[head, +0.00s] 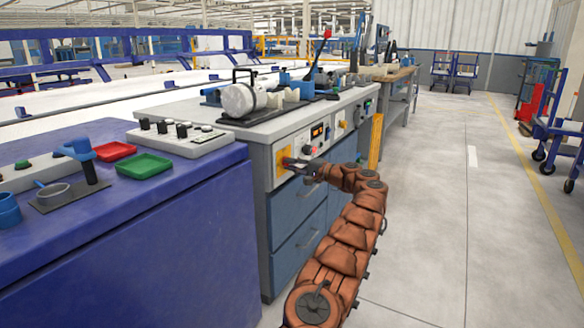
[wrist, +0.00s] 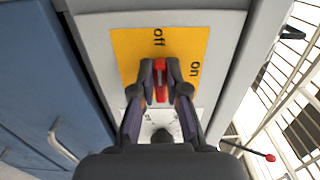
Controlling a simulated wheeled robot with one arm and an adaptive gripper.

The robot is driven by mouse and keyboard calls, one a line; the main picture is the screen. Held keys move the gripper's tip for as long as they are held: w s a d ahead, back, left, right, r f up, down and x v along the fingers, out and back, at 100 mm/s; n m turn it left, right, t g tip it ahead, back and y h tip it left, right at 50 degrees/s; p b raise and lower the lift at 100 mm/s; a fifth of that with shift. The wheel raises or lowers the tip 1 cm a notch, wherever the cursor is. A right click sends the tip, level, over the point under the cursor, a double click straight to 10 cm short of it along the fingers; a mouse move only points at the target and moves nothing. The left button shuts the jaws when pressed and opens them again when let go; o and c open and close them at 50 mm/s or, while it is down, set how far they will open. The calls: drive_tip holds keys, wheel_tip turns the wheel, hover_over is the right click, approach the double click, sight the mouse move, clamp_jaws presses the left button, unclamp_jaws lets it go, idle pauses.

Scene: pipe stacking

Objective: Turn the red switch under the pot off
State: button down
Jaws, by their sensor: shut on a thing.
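The red switch (wrist: 160,82) sits on a yellow plate (wrist: 126,47) marked "off" and "on" in the wrist view. Its red lever lies in line with the "off" label, with "on" off to the right. My gripper (wrist: 160,74) is shut on the switch, one dark finger on each side. In the head view my gripper (head: 290,164) reaches the yellow plate (head: 280,154) on the cabinet's front panel and hides the switch. A white round vessel with a black handle (head: 242,99), likely the pot, lies on the cabinet top above.
The grey-topped cabinet (head: 292,217) has blue drawers with handles below the panel. A small display (head: 317,132) and other controls are right of the plate. A blue bench (head: 150,240) stands at left. The floor (head: 440,200) at right is clear.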

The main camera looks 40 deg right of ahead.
drive_tip(key=shift+w+a+r, duration=0.15)
drive_tip(key=shift+w+r, duration=0.05)
drive_tip(key=c, duration=1.2)
unclamp_jaws()
drive_tip(key=shift+f, duration=0.15)
drive_tip(key=v, duration=1.2)
